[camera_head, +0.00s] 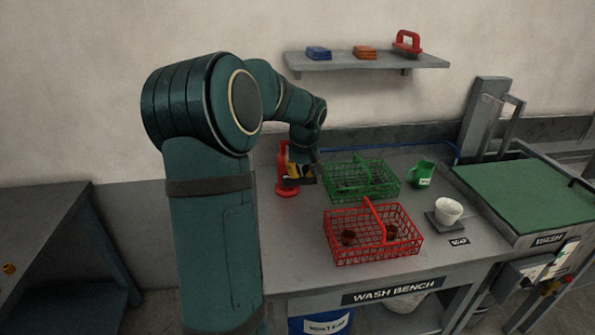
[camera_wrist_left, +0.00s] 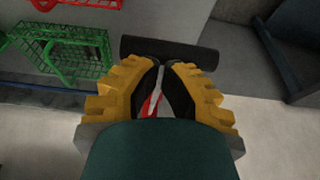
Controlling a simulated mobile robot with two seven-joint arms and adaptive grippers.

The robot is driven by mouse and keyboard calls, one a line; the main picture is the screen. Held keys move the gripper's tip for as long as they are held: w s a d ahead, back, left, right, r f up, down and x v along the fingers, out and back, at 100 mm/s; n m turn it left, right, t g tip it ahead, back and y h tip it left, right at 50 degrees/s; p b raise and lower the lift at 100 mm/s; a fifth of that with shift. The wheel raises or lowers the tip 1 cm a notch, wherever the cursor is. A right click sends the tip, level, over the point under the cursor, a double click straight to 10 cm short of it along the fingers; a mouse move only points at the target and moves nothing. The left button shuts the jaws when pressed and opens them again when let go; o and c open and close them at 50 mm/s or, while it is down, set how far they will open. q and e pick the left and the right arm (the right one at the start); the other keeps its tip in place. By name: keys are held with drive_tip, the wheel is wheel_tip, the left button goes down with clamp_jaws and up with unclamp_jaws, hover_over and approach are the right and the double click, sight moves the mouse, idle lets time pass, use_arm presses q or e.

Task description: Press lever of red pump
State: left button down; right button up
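The red pump (camera_head: 287,189) stands at the back left of the wash bench, with its round red base and part of its upright body showing. My left gripper (camera_head: 301,178) is at the pump's upper part and hides most of it, including the lever. In the left wrist view my left gripper (camera_wrist_left: 163,70) has yellow fingers with black pads, and the tips are nearly together. A bit of the red pump (camera_wrist_left: 150,106) shows through the gap between the fingers. A black bar (camera_wrist_left: 168,52) lies across just beyond the fingertips; I cannot tell if it is the lever's grip or if they touch.
A green crate (camera_head: 345,186) stands right of the pump, and a red crate (camera_head: 338,252) with brown pieces stands in front of it. A green mug (camera_head: 420,174) and a white bowl (camera_head: 447,211) are further right. A wall shelf (camera_head: 340,63) holds sponges and a red-handled tool.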

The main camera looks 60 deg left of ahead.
use_arm(q)
wheel_tip(320, 180, down, 12)
drive_tip(key=b, duration=0.6)
drive_tip(key=shift+d, duration=0.2)
use_arm(e)
wheel_tip(320, 180, down, 7)
drive_tip(key=shift+f, duration=0.1)
use_arm(q)
drive_tip(key=shift+r, duration=0.1)
drive_tip(key=s+d+r+p, duration=0.3)
drive_tip(key=d+r, duration=0.3)
drive_tip(key=r, duration=0.5)
drive_tip(key=shift+d+r+p, duration=0.2)
drive_tip(key=shift+r+p, duration=0.1)
drive_tip(key=shift+p, duration=0.5)
use_arm(e)
drive_tip(key=v, duration=0.5)
drive_tip(key=shift+a, duration=0.3)
